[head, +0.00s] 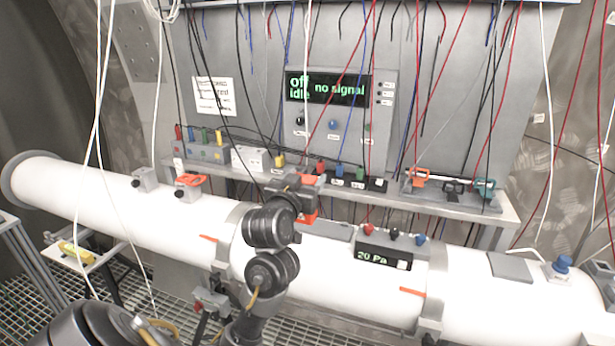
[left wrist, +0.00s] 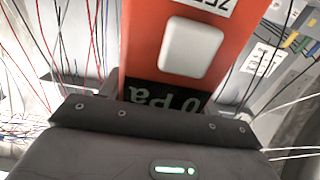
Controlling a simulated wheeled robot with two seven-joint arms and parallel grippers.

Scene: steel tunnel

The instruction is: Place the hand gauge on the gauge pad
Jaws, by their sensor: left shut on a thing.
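The hand gauge (left wrist: 228,40) is an orange block with a white button, a dark display reading "0 Pa" and a white label. It sits between the jaws of my left gripper (left wrist: 165,100), which is shut on it. In the head view my left gripper (head: 298,190) is over the white pipe, with orange parts of the gauge (head: 309,215) showing around it; the rest is hidden. A flat grey plate (head: 330,231) lies on the pipe just right of the gauge. Another grey plate (head: 510,267) lies farther right; I cannot tell which is the gauge pad. My right gripper is not in view.
The white pipe (head: 130,205) crosses the view. It carries a "20 Pa" display box (head: 383,257), an orange-handled valve (head: 189,186) and a blue knob (head: 562,264). A shelf (head: 455,208) with coloured connectors stands behind. Many loose wires hang in front of the panel.

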